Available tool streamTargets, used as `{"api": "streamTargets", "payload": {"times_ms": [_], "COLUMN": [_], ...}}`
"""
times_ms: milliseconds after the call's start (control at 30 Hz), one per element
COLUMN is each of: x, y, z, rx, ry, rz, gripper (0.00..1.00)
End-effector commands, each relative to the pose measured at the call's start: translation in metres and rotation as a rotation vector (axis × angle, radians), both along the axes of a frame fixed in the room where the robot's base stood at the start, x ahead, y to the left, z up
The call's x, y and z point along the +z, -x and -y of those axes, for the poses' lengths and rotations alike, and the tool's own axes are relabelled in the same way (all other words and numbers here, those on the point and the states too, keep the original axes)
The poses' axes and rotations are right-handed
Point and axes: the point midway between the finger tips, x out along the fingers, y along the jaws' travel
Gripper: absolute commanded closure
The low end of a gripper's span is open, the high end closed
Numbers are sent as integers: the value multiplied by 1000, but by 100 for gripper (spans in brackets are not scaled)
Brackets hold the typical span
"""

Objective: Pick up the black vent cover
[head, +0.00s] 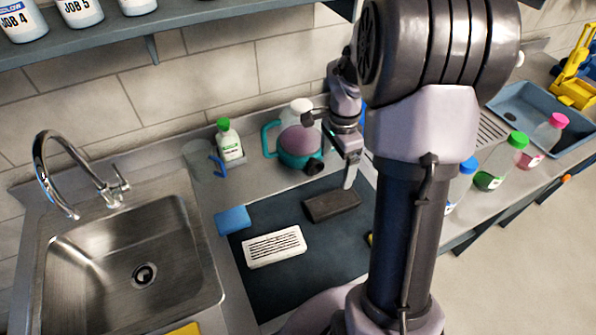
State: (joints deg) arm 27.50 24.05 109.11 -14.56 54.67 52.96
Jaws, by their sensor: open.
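The black vent cover (330,205) looks like a dark flat block. It lies on the dark mat (268,287), near the mat's upper part and right of the white vent cover. My gripper (350,176) is just above and right of the black vent cover, with a grey finger pointing down near its right end. The gripper is open and holds nothing that I can see. My own arm hides the right part of the mat and part of the gripper.
A white slotted vent cover (274,246) and a blue sponge-like block (233,220) lie left. A teal jug (300,145) and green-capped bottle (229,143) stand behind. A sink (142,275) is left; several bottles and a blue tray (540,125) are right.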

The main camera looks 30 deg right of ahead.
Motion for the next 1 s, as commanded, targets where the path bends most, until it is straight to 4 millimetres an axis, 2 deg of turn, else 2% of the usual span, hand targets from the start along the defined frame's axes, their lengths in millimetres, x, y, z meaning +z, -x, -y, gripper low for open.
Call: {"api": "streamTargets", "payload": {"times_ms": [33, 200, 333, 567, 800, 1000], "x": [-16, -71, -102, -124, -168, -167], "y": [1, 1, 1, 0, -3, -3], "z": [0, -1, -1, -1, -1, -1], "rx": [0, 3, 2, 4, 4, 4], "ry": [-1, -2, -2, -1, -1, -1], "rz": [-4, -5, -3, 0, -1, 1], "gripper": [9, 9, 9, 9, 9, 9]}}
